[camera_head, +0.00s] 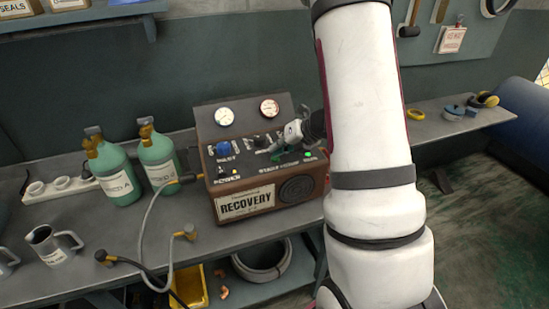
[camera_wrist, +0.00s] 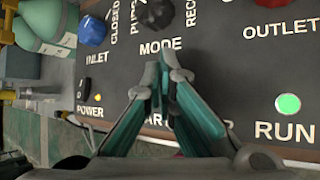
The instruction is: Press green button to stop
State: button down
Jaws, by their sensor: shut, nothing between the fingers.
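The brown recovery machine (camera_head: 246,203) sits on the bench with a black sloped panel. A round, lit green spot (camera_wrist: 288,104) stands above the word RUN on that panel; it also shows in the head view (camera_head: 308,154). I cannot tell whether it is a button or a lamp. My gripper (camera_wrist: 163,72) is shut and empty, over the panel just below the MODE label and left of the green spot. In the head view my gripper (camera_head: 275,151) is close to the panel; contact is unclear. My fingers partly hide a lower label and whatever control lies there.
A blue inlet knob (camera_head: 223,149), a dark mode knob (camera_wrist: 157,13) and a power switch (camera_wrist: 82,88) are on the panel. Two green cylinders (camera_head: 117,178) stand left. A grey hose (camera_head: 146,215) lies on the bench.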

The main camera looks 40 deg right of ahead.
jog(key=shift+f, duration=0.1)
dwell(0.5)
jog(key=shift+r, duration=0.6)
notch_tip(320, 180, up, 6)
jog(key=p, duration=0.3)
jog(key=shift+p, duration=0.4)
dwell(0.4)
